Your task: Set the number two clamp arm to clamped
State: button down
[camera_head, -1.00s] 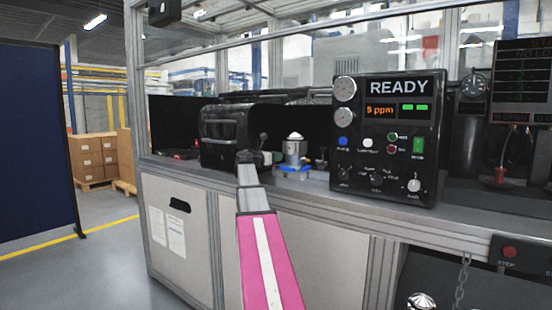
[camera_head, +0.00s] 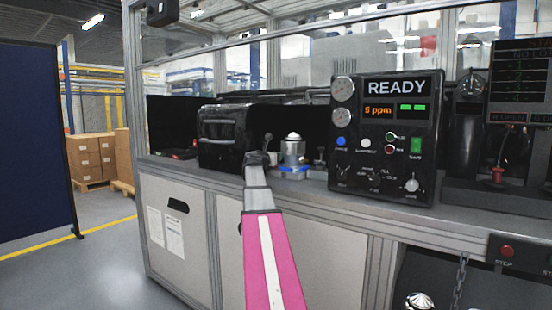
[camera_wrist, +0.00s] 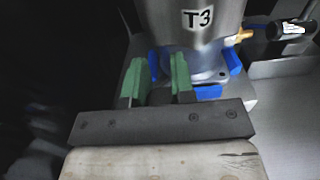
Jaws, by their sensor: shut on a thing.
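A metal housing marked T3 (camera_wrist: 195,25) stands upright on a base with blue blocks (camera_wrist: 208,92). In the head view the housing (camera_head: 293,150) is on the bench, just right of my gripper (camera_head: 257,158). In the wrist view my gripper (camera_wrist: 157,80) has green fingertips at the foot of the housing. They are closed around a dark part, which seems to be a clamp arm; the fingers and shadow hide most of it. A brass-tipped lever with a black handle (camera_wrist: 285,28) lies right of the housing. I can read no clamp number.
A black control panel (camera_head: 385,140) reading READY stands right of the housing. A black box-like unit (camera_head: 222,137) stands to its left. The bench front (camera_head: 320,240) is below my arm. A frame rail crosses above.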

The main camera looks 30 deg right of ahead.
jog(key=c, duration=1)
grip_release()
jog(key=shift+o, duration=0.2)
jog(key=v, duration=1)
jog(key=shift+s+a, duration=0.2)
jog(key=shift+a, duration=0.15)
